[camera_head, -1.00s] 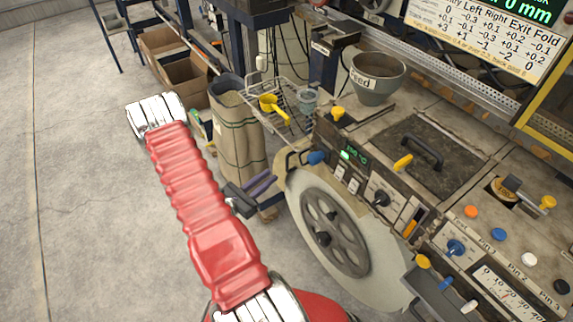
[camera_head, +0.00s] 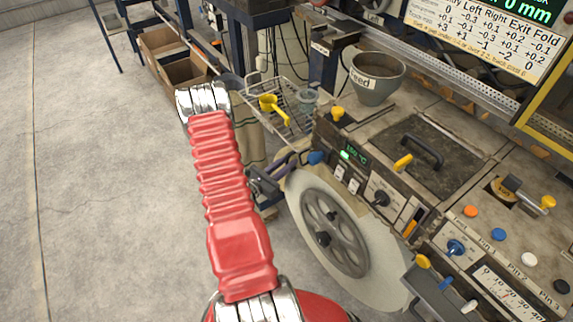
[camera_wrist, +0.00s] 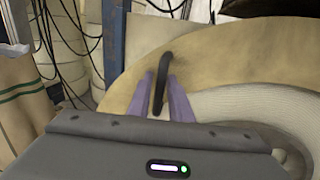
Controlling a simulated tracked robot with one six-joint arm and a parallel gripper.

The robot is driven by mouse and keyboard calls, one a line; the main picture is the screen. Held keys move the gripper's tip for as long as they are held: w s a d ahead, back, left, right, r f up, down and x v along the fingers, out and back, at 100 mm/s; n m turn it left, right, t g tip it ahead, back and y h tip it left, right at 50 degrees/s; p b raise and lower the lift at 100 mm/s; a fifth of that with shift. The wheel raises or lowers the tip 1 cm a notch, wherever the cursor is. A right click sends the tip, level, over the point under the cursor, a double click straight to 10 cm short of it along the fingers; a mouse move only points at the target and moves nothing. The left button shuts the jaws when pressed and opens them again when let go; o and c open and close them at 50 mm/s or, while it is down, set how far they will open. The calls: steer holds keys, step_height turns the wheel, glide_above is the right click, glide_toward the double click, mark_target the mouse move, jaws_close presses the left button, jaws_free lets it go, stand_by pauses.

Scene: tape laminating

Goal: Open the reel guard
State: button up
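The reel guard (camera_wrist: 215,60) is a tan curved plate in the wrist view, with a black bar handle (camera_wrist: 165,72) standing on it. In the head view the reel (camera_head: 375,245), pale with a grey spoked hub, sits at the machine's front left. My gripper (camera_wrist: 161,80) has two purple fingers, one on each side of the handle. A narrow gap seems to show between the fingers and the handle, so they look open around it. In the head view my gripper (camera_head: 283,163) is at the reel's upper left edge.
The control panel (camera_head: 352,172) with knobs stands right of the reel. A wire rack (camera_head: 290,122) with a yellow scoop (camera_head: 272,106) and a grey feed bowl (camera_head: 377,78) are behind. A sack (camera_head: 250,140) stands partly behind my arm. The floor at left is clear.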

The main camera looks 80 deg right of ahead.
steer(key=shift+c, duration=0.6)
jaws_close()
